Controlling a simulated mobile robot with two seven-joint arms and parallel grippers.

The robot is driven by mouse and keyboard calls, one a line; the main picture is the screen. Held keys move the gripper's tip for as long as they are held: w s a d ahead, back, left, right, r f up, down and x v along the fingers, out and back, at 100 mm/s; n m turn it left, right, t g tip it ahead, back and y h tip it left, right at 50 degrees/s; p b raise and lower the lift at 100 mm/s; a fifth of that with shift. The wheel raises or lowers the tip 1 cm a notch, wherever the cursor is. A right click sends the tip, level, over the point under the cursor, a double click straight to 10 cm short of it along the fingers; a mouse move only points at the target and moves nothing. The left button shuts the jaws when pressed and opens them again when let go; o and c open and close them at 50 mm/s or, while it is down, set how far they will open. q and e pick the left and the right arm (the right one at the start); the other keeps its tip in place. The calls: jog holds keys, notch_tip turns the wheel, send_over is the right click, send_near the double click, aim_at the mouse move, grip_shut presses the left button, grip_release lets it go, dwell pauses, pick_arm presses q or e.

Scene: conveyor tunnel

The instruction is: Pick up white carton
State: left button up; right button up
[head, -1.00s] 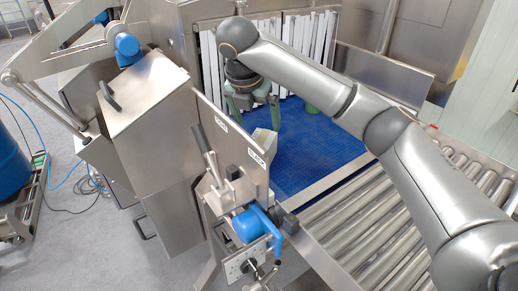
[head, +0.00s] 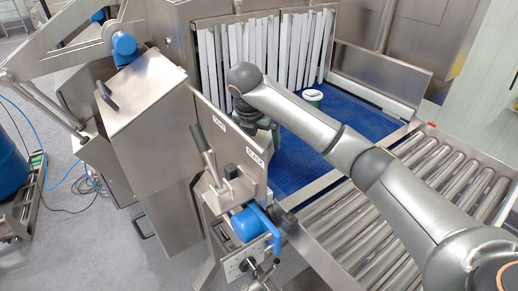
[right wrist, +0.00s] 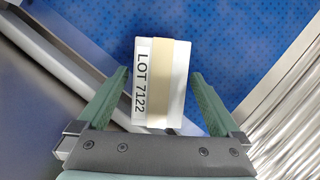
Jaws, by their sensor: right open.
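The white carton (right wrist: 173,100) is in the right wrist view, over the blue belt, with a tan band down its middle and "LOT 7122" printed along its left side. My right gripper (right wrist: 160,76) is open, with one green finger on each side of the carton. Gaps show between the fingers and the carton, so it is not gripped. In the head view my right gripper (head: 264,136) is low behind the upright steel panel, which hides much of it. I cannot make out the carton clearly there. My left gripper is in neither view.
The steel panel (head: 231,135) with levers borders the belt's near left. Rollers (head: 345,225) lie at the right. The belt's right part is clear.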

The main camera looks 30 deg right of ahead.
jog(key=shift+f, duration=0.25)
dwell(0.5)
jog(key=c, duration=1.5)
